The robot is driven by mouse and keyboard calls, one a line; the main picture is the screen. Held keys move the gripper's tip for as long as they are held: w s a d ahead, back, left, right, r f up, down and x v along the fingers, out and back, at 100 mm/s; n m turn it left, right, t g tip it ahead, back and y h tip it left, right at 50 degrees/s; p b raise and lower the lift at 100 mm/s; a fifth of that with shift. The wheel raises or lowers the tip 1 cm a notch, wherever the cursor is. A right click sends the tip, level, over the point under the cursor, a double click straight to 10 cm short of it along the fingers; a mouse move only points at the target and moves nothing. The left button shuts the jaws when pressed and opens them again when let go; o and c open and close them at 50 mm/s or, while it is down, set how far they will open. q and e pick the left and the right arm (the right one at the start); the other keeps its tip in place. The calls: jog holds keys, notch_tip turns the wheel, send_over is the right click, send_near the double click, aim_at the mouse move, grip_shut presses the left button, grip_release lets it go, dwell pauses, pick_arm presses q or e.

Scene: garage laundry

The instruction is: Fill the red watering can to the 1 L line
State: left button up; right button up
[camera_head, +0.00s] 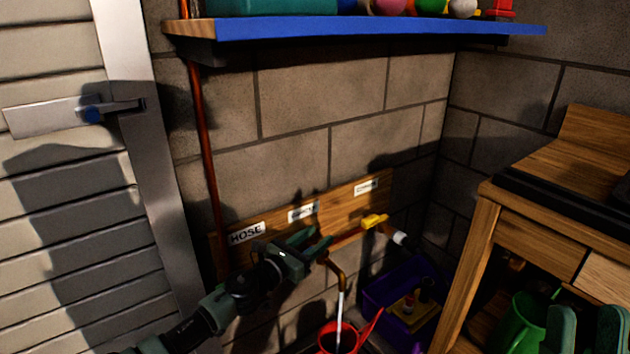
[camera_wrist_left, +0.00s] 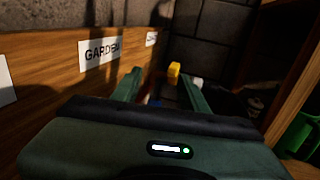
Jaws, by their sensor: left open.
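The red watering can (camera_head: 351,329) stands on the floor at the bottom of the head view, cut off by the frame edge. A pale stream of water (camera_head: 340,305) falls into it from a bent copper spout (camera_head: 337,272). Its water level and 1 L line cannot be read. My left gripper (camera_head: 319,242) is open at the pipework just above the spout, below the middle label. In the left wrist view its fingers (camera_wrist_left: 160,88) are apart, with small red and blue parts dimly visible between them. My right gripper (camera_head: 586,332) shows at bottom right, fingers apart.
A yellow handle (camera_head: 375,221) is right of my left gripper. A purple crate (camera_head: 374,297), wooden bench (camera_head: 482,235) and green can (camera_head: 517,323) stand right. A blue-edged shelf (camera_head: 380,27) hangs above.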

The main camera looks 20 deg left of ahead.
pick_arm(q)
notch_tip(320, 180, up, 3)
jog(key=shift+f+p, duration=0.2)
jog(key=shift+p, duration=0.45)
notch_tip(320, 180, up, 2)
jog(key=shift+r+p, duration=0.1)
jog(key=shift+p, duration=0.55)
pick_arm(e)
jog(key=w+a+f+g+h, duration=0.1)
jog(key=w+f+g+h, duration=0.2)
jog(key=w+f+g, duration=0.5)
notch_tip(320, 180, down, 11)
jog(key=d+g+h+p, duration=0.1)
jog(key=g+h+p, duration=0.1)
jog(key=g, duration=0.3)
pick_arm(q)
notch_tip(320, 180, up, 13)
jog(key=p, duration=0.6)
jog(key=shift+f, duration=0.2)
pick_arm(e)
jog(key=s+d+f+g+h, duration=0.1)
jog(key=s+d+f+g, duration=0.2)
jog(key=s+f+g, duration=0.3)
jog(key=s+d+f+m+g+h, duration=0.1)
jog(key=s+d+f+g+h, duration=0.1)
jog(key=s+f+g, duration=0.4)
jog(key=s+d, duration=0.1)
jog(key=s, duration=0.3)
jog(key=shift+d, duration=0.35)
